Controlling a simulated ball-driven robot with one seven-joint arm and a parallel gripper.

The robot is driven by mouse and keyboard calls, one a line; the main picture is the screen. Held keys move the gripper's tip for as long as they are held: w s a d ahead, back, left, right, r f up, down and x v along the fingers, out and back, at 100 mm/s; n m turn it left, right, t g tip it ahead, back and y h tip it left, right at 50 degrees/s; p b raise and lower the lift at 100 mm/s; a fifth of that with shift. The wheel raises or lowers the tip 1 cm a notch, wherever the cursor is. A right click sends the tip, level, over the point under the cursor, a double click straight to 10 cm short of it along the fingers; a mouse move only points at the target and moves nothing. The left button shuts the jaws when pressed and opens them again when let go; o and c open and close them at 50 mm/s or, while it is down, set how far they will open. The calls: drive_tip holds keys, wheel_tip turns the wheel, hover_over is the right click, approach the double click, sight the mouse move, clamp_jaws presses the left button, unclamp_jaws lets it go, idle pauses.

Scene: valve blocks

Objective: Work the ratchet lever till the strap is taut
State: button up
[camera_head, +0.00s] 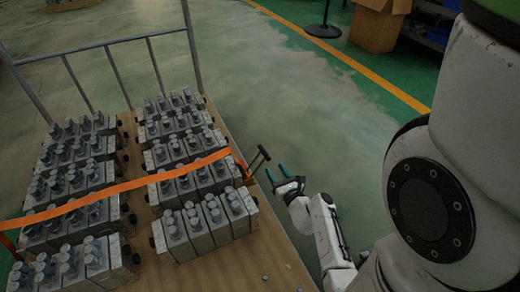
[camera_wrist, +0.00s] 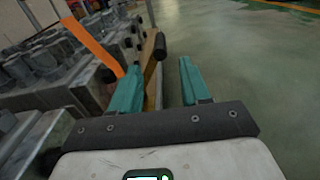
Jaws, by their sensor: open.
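The orange strap (camera_head: 120,187) runs across the grey valve blocks to the ratchet at the load's right edge. It bends slightly along its length; I cannot tell how tight it is. The ratchet lever (camera_head: 258,160) sticks up and out from the edge, with a dark crossbar grip on its end. My gripper (camera_head: 277,173) is open, its teal fingers just right of the lever. In the wrist view the lever's black grip (camera_wrist: 161,46) shows beyond and between the fingers, apparently not held. The strap (camera_wrist: 90,40) shows at upper left. The ratchet body is mostly hidden behind the left finger.
Rows of valve blocks (camera_head: 185,185) stand on a brown board (camera_head: 235,262) on a cart with a grey rail (camera_head: 105,43). Small loose pieces lie at the board's front. The green floor (camera_head: 290,90) to the right is open. A cardboard box (camera_head: 375,27) stands far back.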

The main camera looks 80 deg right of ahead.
sight(259, 145)
drive_tip(key=b+x, duration=0.2)
drive_tip(key=x, duration=0.8)
drive_tip(key=shift+w+d, duration=0.15)
drive_tip(key=shift+d, duration=0.05)
clamp_jaws()
idle(0.3)
